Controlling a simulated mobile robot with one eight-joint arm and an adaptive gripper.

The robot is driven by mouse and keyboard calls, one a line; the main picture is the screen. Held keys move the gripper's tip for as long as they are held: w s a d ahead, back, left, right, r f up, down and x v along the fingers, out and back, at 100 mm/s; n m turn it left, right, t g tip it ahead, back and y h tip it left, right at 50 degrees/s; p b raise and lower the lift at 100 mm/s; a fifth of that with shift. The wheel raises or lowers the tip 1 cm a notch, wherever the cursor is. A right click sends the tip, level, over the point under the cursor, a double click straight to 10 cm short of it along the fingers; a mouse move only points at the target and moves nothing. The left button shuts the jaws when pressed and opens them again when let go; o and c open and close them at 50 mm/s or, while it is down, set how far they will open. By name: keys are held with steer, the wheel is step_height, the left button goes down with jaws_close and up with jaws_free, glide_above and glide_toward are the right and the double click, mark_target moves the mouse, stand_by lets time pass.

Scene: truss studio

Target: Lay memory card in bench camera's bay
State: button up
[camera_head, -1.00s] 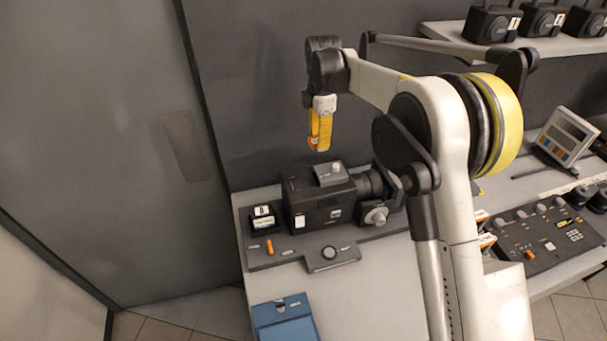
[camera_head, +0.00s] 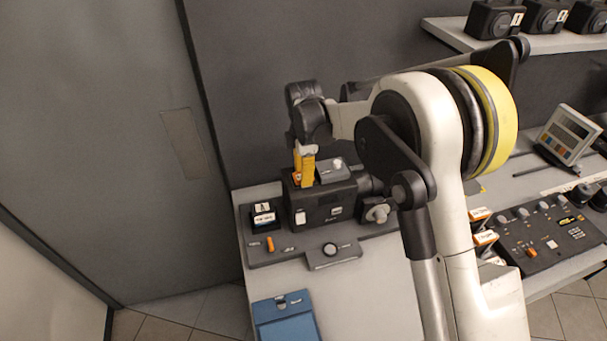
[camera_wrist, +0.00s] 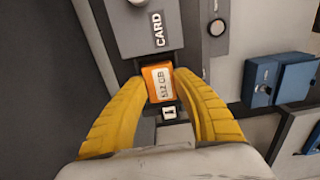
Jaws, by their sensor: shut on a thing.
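The bench camera (camera_head: 323,209) is a dark box with a grey raised block and pale knob on top, standing on the bench at the left. My gripper (camera_head: 303,183) is low over the left part of its top. In the wrist view, the yellow fingers (camera_wrist: 164,84) are shut on the orange memory card (camera_wrist: 157,90), which bears a white "512 GB" label. The card sits beside a grey plate marked CARD (camera_wrist: 138,42). The bay itself is hidden by the card and fingers. I cannot tell whether the card touches its floor.
A black block with white labels (camera_head: 263,217) stands left of the camera. A dark plate with a knob (camera_head: 331,252) lies in front. A blue case (camera_head: 286,320) is at the bench's front. A control panel (camera_head: 540,237) and orange-topped items (camera_head: 482,237) are at the right.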

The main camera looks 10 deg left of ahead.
steer(key=shift+f, duration=0.15)
steer(key=o, duration=1.1)
step_height(320, 180, up, 12)
steer(key=shift+r+p, duration=0.2)
steer(key=shift+p, duration=0.25)
